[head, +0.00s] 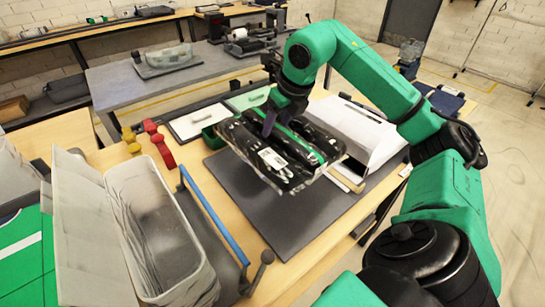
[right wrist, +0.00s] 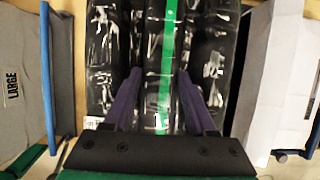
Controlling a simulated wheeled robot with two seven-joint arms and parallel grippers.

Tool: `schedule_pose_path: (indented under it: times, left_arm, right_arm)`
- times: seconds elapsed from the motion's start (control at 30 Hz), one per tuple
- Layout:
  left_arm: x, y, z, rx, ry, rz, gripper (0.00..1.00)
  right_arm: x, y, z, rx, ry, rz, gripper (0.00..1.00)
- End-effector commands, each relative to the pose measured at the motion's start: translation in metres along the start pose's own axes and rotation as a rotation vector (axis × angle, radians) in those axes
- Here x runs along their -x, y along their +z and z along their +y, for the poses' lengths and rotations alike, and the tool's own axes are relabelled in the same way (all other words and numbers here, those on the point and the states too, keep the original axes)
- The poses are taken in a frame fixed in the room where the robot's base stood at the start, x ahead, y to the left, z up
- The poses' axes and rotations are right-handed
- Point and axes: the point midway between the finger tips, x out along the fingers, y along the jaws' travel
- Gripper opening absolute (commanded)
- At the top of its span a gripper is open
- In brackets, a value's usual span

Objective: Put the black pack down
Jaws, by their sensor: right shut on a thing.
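The black pack (head: 268,153) is a shiny, plastic-wrapped bundle with a green stripe and a white label. In the head view it is held over the dark grey mat (head: 290,222) on the wooden table, slightly tilted; the gap beneath it is hard to judge. My right gripper (head: 281,117) is shut on the pack from above. In the right wrist view the purple fingers (right wrist: 155,98) grip the pack (right wrist: 110,50) on both sides of its green stripe. My left gripper is in neither view.
A translucent grey bin (head: 160,225) stands at the left beside a blue bar (head: 208,215). Red (head: 159,143) and yellow handles stand behind it. A white box (head: 352,135) sits right of the mat. The mat's front part is bare.

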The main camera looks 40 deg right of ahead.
Motion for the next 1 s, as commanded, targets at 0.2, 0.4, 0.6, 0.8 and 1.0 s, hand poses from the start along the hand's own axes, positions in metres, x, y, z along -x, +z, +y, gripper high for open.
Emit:
schedule_pose_path:
  times: [0.2, 0.4, 0.6, 0.8, 1.0]
  left_arm:
    - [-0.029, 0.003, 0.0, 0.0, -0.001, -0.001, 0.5]
    - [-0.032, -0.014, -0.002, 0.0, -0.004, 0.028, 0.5]
    - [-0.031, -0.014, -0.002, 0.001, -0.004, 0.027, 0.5]
    - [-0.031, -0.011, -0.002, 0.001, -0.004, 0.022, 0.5]
    - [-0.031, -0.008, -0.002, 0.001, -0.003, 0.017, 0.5]
  right_arm:
    - [-0.071, -0.03, -0.001, 0.001, -0.004, 0.005, 0.0]
    - [-0.101, -0.042, 0.0, 0.0, -0.002, 0.003, 0.0]
    - [-0.124, -0.051, 0.0, 0.0, -0.001, -0.001, 0.0]
    - [-0.124, -0.051, 0.0, 0.0, 0.0, -0.001, 0.76]
    - [-0.123, -0.051, 0.0, 0.0, 0.0, -0.001, 0.87]
